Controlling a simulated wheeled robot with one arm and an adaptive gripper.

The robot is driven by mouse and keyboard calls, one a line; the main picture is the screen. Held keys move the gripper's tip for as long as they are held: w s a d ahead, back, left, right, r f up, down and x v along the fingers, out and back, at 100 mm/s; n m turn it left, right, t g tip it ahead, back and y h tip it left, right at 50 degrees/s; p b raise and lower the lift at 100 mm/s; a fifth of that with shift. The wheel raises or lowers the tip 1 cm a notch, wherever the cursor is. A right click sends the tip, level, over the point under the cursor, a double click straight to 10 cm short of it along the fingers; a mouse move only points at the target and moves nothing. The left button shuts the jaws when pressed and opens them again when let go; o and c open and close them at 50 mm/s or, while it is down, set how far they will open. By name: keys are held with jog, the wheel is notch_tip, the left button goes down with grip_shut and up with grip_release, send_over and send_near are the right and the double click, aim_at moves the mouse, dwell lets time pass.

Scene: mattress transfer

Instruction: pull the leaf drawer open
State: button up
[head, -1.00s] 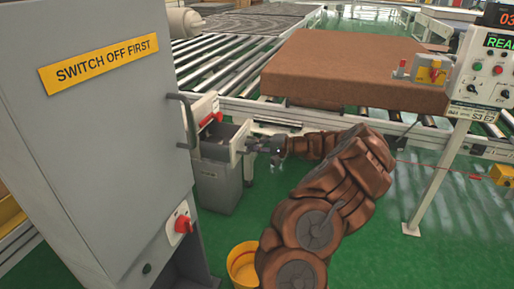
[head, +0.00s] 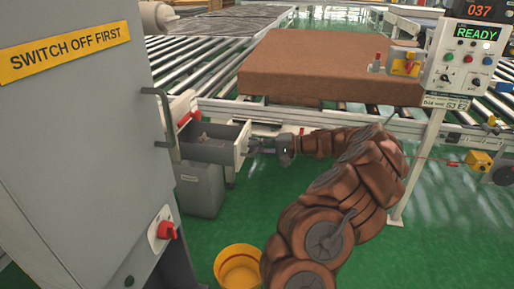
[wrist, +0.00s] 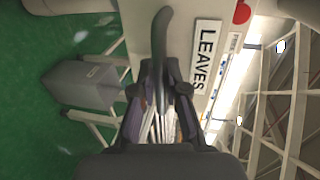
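The leaf drawer (head: 220,131) is a grey open-topped box that sticks out from the cabinet beside the conveyor. Its pale front panel (head: 241,147) faces my gripper, and a small light item lies inside. In the wrist view, the drawer front carries a white label reading LEAVES (wrist: 202,58) and a dark curved handle (wrist: 160,35). My gripper (head: 262,147) is at the drawer front in the head view. In the wrist view, the fingers of my gripper (wrist: 160,88) close around the handle from both sides. The finger contact is partly hidden by the handle.
A grey bin (head: 200,190) stands under the drawer, and a yellow bucket (head: 239,266) is on the green floor nearby. A tall grey cabinet (head: 75,150) fills the left. A brown mattress (head: 325,68) lies on the rollers behind. A control post (head: 455,70) stands at right.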

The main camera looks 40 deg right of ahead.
jog(key=o, duration=0.4)
jog(key=v, duration=1.2)
jog(key=shift+r, duration=0.1)
dwell(0.4)
